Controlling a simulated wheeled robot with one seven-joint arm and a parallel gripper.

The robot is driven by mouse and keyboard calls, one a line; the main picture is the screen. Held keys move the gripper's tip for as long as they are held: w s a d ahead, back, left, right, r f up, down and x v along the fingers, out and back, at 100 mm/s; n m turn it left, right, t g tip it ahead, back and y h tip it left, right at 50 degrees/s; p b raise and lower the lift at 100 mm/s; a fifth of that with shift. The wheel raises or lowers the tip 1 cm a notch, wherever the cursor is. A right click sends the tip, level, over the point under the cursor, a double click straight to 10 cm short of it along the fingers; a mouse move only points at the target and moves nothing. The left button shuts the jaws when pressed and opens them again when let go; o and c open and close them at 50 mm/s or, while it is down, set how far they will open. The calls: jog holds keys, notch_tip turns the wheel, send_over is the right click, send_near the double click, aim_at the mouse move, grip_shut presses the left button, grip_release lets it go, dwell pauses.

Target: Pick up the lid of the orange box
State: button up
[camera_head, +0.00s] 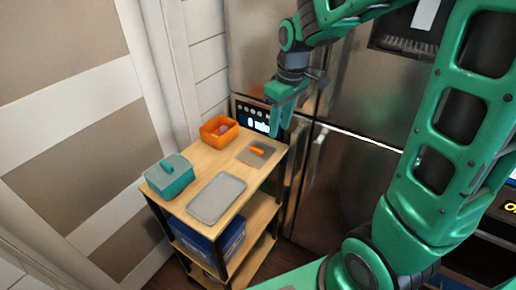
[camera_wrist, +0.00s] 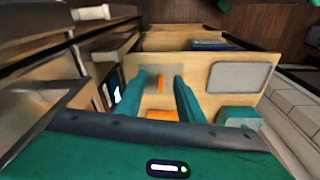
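The orange box (camera_head: 219,131) stands without a lid at the back of the cart's wooden top, with a small purplish thing inside. In the wrist view its edge (camera_wrist: 162,115) shows between my fingers, mostly hidden by my gripper. A flat greyish square lid (camera_head: 257,157) with an orange bar handle (camera_head: 257,150) lies on the wood to the right of the box. In the wrist view the handle (camera_wrist: 161,84) appears between the two fingertips. My gripper (camera_head: 280,130) is open and empty, pointing down above the cart's back right side, apart from the lid.
A teal box with its lid on (camera_head: 168,178) stands at the cart top's left end. A grey tray (camera_head: 217,198) lies at the front. A blue container (camera_head: 222,243) sits on the shelf below. A panel with a lit display (camera_head: 258,124) is close behind the cart.

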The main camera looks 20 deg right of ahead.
jog(key=n, duration=0.2)
send_near(257, 148)
jog(key=shift+s+a+f, duration=0.15)
jog(key=shift+s+f, duration=0.05)
jog(key=shift+f, duration=0.4)
jog(key=shift+s+a+f, duration=0.1)
jog(key=shift+s+f, duration=0.15)
jog(key=shift+f, duration=0.35)
jog(key=shift+w+f, duration=0.3)
jog(key=shift+f, duration=0.7)
jog(key=shift+w+f, duration=0.3)
jog(key=shift+f, duration=0.7)
jog(key=shift+w+f, duration=0.25)
jog(key=shift+f, duration=0.75)
grip_shut()
